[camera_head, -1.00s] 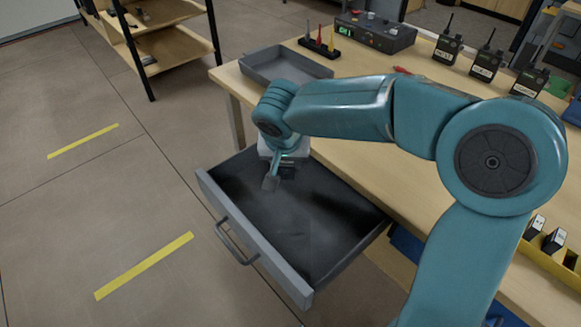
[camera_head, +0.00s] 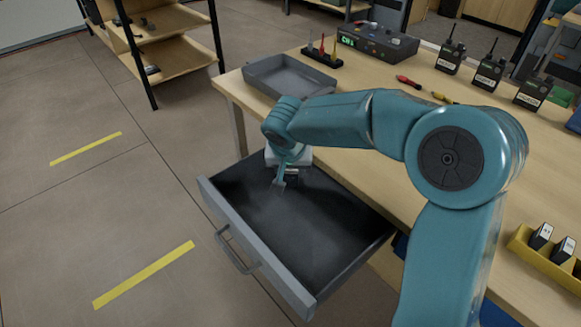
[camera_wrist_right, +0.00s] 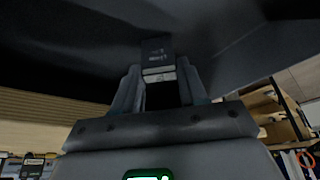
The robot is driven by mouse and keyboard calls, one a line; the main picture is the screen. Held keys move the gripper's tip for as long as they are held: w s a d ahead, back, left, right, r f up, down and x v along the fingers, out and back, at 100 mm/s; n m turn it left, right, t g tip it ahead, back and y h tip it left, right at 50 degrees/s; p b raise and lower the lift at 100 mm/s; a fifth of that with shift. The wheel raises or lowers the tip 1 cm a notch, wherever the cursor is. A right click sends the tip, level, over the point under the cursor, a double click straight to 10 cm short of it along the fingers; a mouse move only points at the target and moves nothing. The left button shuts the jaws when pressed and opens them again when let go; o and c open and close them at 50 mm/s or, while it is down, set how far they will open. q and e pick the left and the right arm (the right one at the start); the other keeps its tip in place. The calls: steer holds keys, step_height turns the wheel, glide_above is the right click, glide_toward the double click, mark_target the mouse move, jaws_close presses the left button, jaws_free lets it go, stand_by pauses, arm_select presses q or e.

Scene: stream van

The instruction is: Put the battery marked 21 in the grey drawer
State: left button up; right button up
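The grey drawer (camera_head: 235,235) is pulled out of the bench, and its dark floor looks bare. My right gripper (camera_head: 285,178) reaches down into its back left part. In the right wrist view, a dark battery (camera_wrist_right: 157,52) with a small label and a pale band sits at the tips of my right gripper (camera_wrist_right: 158,80), with one finger close on each side. Its number is too small to read. The fingers look shut on the battery's near end. The drawer floor (camera_wrist_right: 60,45) fills the top of that view. My left gripper is not in view.
A yellow holder (camera_head: 533,258) with dark batteries (camera_head: 541,236) stands at the bench's right. A grey tray (camera_head: 262,82), a control box (camera_head: 375,42), several radios (camera_head: 450,52) and a red screwdriver (camera_head: 408,82) are on the bench. Shelves (camera_head: 172,65) stand behind.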

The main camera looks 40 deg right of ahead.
steer(key=shift+r+p, duration=0.35)
steer(key=shift+r, duration=0.1)
steer(key=p+v, duration=0.2)
steer(key=v, duration=0.9)
steer(key=shift+s+a+r, duration=0.1)
steer(key=shift+s+r, duration=0.05)
